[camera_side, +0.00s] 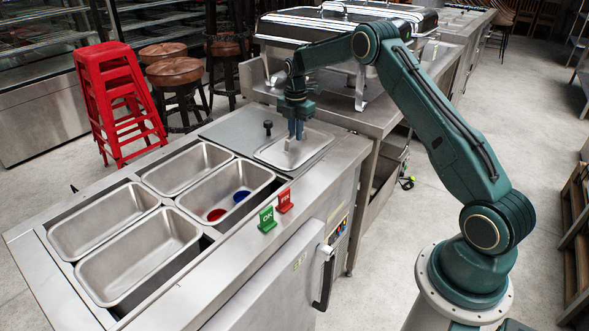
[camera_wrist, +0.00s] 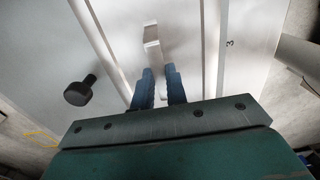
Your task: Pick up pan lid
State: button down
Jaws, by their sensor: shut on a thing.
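The pan lid (camera_side: 284,155) is a flat grey metal lid at the right end of the steel counter in the side view. It also shows in the wrist view (camera_wrist: 185,40) as a pale plate under my fingers, with a raised handle (camera_wrist: 152,36). My gripper (camera_side: 295,135) points down over the lid's middle, with its blue fingertips at the handle. In the wrist view my gripper (camera_wrist: 159,78) has its two fingers shut on the handle, which partly hides between them. I cannot tell whether the lid is clear of the counter.
A black knob (camera_side: 267,127) stands beside the lid, also in the wrist view (camera_wrist: 79,92). Several open steel pans (camera_side: 105,220) fill the counter's left; one holds a red and a blue item. A green sign (camera_side: 267,219) and red sign (camera_side: 285,201) stand on the front edge.

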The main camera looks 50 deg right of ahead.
jog(key=shift+r, duration=0.2)
notch_tip(320, 180, up, 20)
jog(key=shift+f, duration=0.15)
dwell(0.6)
jog(key=shift+a, duration=0.15)
dwell(0.6)
